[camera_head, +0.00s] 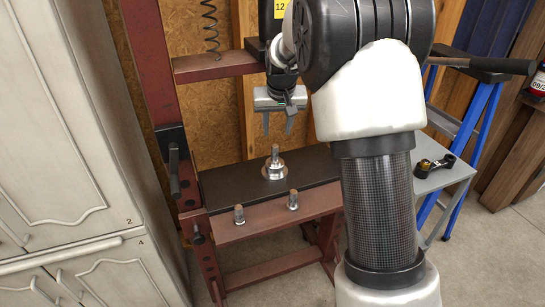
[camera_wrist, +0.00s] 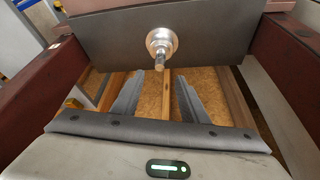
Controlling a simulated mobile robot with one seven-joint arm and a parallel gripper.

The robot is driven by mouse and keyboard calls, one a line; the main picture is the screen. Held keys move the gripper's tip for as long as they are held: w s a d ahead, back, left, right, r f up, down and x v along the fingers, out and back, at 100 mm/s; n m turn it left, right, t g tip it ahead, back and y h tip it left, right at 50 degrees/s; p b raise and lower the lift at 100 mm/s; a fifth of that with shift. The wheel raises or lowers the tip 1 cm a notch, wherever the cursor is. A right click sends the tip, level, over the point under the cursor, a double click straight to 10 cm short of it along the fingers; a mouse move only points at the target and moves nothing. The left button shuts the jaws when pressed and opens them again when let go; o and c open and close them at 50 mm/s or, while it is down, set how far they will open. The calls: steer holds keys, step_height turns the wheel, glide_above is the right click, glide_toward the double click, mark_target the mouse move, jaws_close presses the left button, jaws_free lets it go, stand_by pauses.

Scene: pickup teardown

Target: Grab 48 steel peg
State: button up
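A steel peg (camera_head: 275,152) stands upright in a round metal flange (camera_head: 275,170) on the dark top plate of a red press frame. In the wrist view the peg (camera_wrist: 161,60) and flange (camera_wrist: 162,42) show beyond my fingertips. Two smaller steel pegs, one on the left (camera_head: 239,214) and one on the right (camera_head: 293,200), stand on the red front beam. No number 48 is readable on any of them. My gripper (camera_head: 277,131) is open and empty, pointing down above the flanged peg. Its spread fingers (camera_wrist: 160,74) also show in the wrist view, apart from the peg.
The red press frame (camera_head: 152,65) has an upright at left and an upper crossbeam (camera_head: 215,67). Grey cabinets (camera_head: 70,130) stand at left. A grey side table (camera_head: 437,181) with a small dark object (camera_head: 436,164) and blue trestle legs (camera_head: 467,135) are at right.

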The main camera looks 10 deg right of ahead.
mark_target(275, 147)
steer(key=x, duration=1.3)
steer(key=shift+a+f+b, duration=0.1)
steer(key=shift+f+b, duration=0.1)
steer(key=shift+b, duration=0.15)
steer(key=shift+r, duration=0.1)
jaws_close()
